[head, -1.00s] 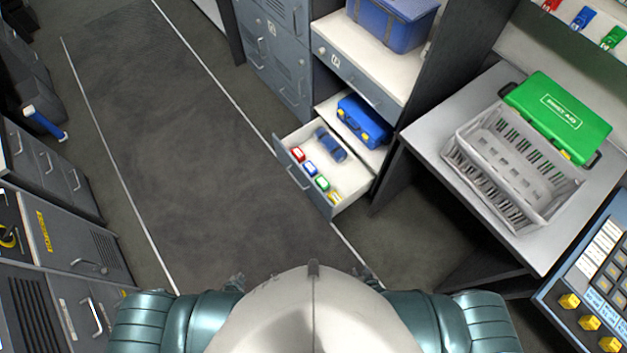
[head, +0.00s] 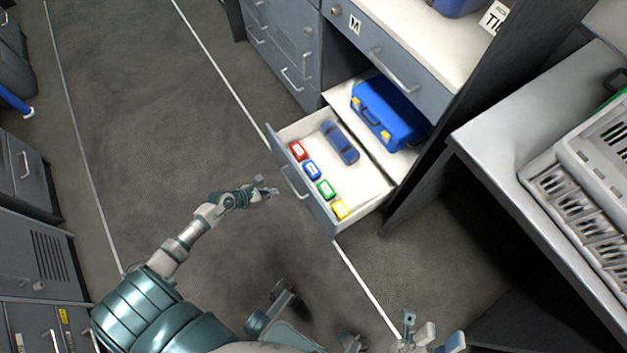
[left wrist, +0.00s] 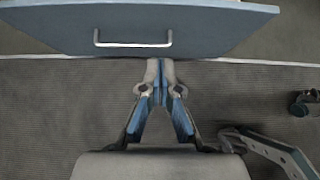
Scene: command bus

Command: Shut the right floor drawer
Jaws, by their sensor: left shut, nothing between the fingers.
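The right floor drawer stands pulled out, low at the floor; its grey front (head: 320,208) and bar handle (head: 294,184) face my left side. In it lie a blue rolled item (head: 340,142) and a row of red, blue, green and yellow small boxes (head: 312,169). My left gripper (head: 274,190) is shut and empty, just in front of the handle. In the left wrist view its fingertips (left wrist: 160,64) point at the drawer front (left wrist: 210,25), slightly right of the handle (left wrist: 133,44); contact is unclear. My right gripper (head: 430,338) is at the bottom edge, partly cut off.
A blue case (head: 388,112) sits on the surface behind the drawer. The cabinet (head: 385,55) rises above it. A table (head: 520,150) with a grey crate (head: 585,170) stands to the right. Open floor (head: 150,130) lies left of the drawer.

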